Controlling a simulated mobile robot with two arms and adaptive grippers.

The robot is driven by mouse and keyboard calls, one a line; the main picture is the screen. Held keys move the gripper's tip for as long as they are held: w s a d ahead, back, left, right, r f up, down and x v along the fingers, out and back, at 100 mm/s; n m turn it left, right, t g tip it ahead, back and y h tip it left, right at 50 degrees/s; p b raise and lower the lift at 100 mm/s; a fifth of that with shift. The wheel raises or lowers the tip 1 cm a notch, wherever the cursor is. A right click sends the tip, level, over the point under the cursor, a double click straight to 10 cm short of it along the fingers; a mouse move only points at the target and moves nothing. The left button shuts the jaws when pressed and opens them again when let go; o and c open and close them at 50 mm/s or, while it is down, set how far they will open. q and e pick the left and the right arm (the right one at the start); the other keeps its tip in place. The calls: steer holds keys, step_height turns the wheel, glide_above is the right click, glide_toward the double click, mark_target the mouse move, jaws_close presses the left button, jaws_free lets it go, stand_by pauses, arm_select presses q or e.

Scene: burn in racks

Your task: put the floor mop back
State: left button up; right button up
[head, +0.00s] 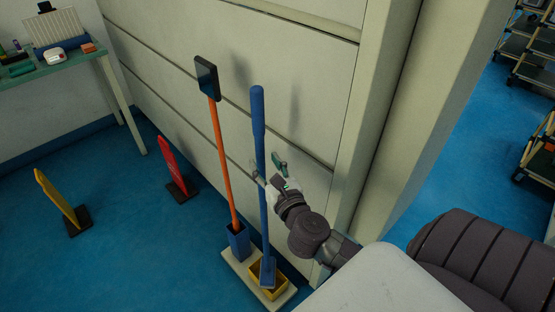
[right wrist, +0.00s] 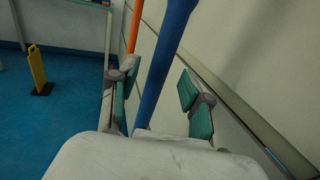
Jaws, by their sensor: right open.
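The floor mop, with a long blue handle (head: 260,135), stands nearly upright by the wall. Its lower end is in or over a yellow holder (head: 280,286); the exact seating is hard to tell. My right gripper (head: 269,168) is at the handle's middle. In the right wrist view the blue handle (right wrist: 165,65) passes between the open fingers (right wrist: 157,85), with gaps between the green pads and the handle. My left gripper is not in view.
An orange-handled tool (head: 221,150) with a black head at top stands in a blue holder (head: 237,241) on the same pale base (head: 243,276). Red (head: 172,162) and yellow (head: 58,198) floor signs stand left. A panelled wall (head: 290,60) is close behind; a table (head: 85,58) is far left.

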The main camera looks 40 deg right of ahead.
steer(key=b+v, duration=0.1)
steer(key=v, duration=0.7)
steer(key=s+a+f+n+g+y, duration=0.1)
steer(key=s+f+n+g+y, duration=0.1)
steer(key=f+n, duration=0.8)
steer(key=s+a+f+n+g+y, duration=0.15)
steer(key=f+n, duration=0.45)
steer(key=f, duration=0.8)
steer(key=s+a+f+n+g+y, duration=0.1)
steer(key=f+n+g, duration=0.1)
steer(key=f+n, duration=0.9)
steer(key=s+a+f+n+g, duration=0.1)
steer(key=s+f+n+g, duration=0.4)
steer(key=s+f, duration=0.6)
steer(key=s+a+f+n+g, duration=0.1)
steer(key=s+f+n+g, duration=0.5)
steer(key=s, duration=1.1)
step_height(320, 180, down, 6)
steer(key=n, duration=0.3)
steer(key=shift+a, duration=0.3)
steer(key=shift+s, duration=0.1)
